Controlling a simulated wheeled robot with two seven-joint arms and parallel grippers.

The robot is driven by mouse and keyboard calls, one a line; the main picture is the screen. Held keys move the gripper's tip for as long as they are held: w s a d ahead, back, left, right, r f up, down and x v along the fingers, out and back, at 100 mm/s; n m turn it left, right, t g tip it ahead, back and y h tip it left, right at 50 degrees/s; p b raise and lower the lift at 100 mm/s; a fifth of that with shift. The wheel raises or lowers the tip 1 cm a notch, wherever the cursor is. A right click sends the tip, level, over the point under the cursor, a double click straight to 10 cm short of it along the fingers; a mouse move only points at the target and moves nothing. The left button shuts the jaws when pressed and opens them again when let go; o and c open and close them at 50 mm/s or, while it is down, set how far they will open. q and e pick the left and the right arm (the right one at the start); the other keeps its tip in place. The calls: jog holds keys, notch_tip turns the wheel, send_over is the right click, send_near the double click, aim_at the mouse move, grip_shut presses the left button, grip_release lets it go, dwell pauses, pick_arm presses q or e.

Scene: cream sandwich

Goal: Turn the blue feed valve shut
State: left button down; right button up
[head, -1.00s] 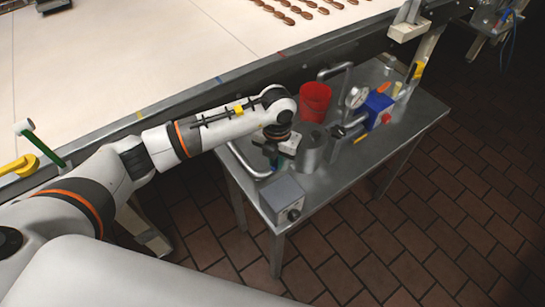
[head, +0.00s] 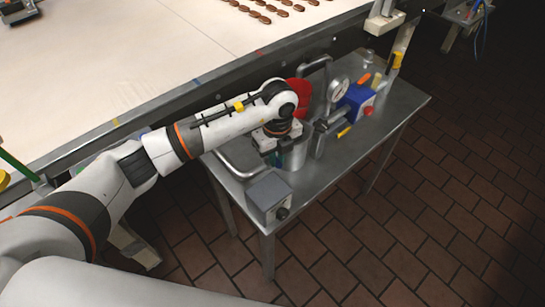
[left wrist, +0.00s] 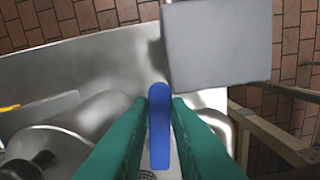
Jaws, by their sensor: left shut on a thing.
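The blue valve handle (left wrist: 160,130) shows in the left wrist view as a narrow upright bar between the green fingers. My left gripper (left wrist: 160,104) is shut on it, with a finger along each side. In the head view my left gripper (head: 273,157) points down over the steel cart, between the grey box and a steel cylinder. There the wrist and gripper body hide the handle. The valve's body and pipe under the handle are mostly hidden. My right gripper is in neither view.
A grey box with a black knob (head: 269,196) sits close to the gripper; a steel cylinder (head: 296,158) stands just right. A red bucket (head: 303,92), a pressure gauge (head: 338,90) and a blue box (head: 356,102) are farther back. The conveyor (head: 120,60) runs behind the cart (head: 330,170).

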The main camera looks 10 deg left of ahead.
pick_arm(q)
jog(key=shift+w+d+n, duration=0.25)
jog(key=shift+w+n, duration=0.1)
jog(key=shift+n, duration=0.55)
jog(key=shift+r, duration=0.1)
jog(key=c, duration=1.4)
grip_release()
jog(key=shift+o, duration=0.2)
notch_tip(320, 180, up, 12)
jog(key=b, duration=0.3)
